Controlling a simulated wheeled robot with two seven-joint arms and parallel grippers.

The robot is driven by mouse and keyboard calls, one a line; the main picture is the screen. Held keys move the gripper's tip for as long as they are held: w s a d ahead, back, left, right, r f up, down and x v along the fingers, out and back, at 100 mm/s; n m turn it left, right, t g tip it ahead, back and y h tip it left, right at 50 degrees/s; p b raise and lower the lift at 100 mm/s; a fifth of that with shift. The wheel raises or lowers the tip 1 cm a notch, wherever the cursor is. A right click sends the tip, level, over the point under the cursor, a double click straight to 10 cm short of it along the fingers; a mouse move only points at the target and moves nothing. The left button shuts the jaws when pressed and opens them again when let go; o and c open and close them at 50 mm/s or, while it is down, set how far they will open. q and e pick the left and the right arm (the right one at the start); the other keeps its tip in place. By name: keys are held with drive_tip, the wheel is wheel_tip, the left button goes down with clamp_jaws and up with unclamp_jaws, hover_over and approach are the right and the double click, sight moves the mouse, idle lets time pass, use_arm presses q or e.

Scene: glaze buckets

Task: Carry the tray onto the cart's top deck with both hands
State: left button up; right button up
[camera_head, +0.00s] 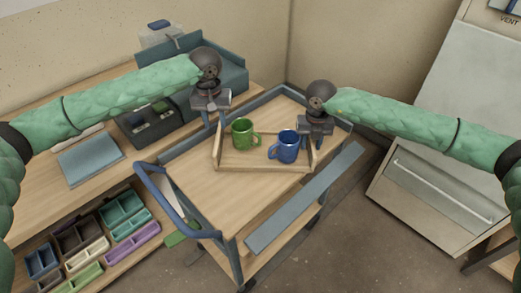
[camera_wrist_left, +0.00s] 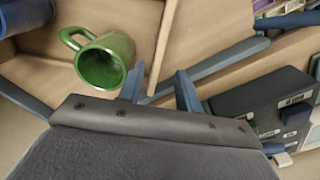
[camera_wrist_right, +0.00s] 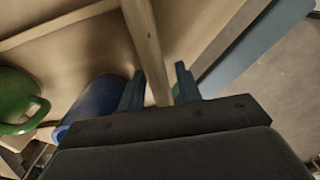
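The wooden tray (camera_head: 262,169) rests on the top deck (camera_head: 215,195) of the cart, looking level. A green mug (camera_head: 241,136) and a blue mug (camera_head: 287,150) stand upright in it. My left gripper (camera_head: 212,118) is at the tray's left end. In the left wrist view its fingers (camera_wrist_left: 160,88) are apart, with the tray's end wall (camera_wrist_left: 164,45) running between them. My right gripper (camera_head: 312,138) is at the right end. In the right wrist view its fingers (camera_wrist_right: 160,85) stand apart on either side of the end wall (camera_wrist_right: 143,40), with gaps visible.
The cart's blue handle (camera_head: 165,198) is at its near left. A workbench (camera_head: 95,185) with bins below stands left. A white kiln-like cabinet (camera_head: 430,160) stands right. The deck's near-left part is bare.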

use_arm(q)
wheel_tip(320, 180, up, 2)
drive_tip(key=shift+r, duration=0.3)
use_arm(e)
drive_tip(key=shift+r, duration=0.15)
wheel_tip(320, 180, up, 12)
drive_tip(key=shift+f, duration=0.15)
idle(0.3)
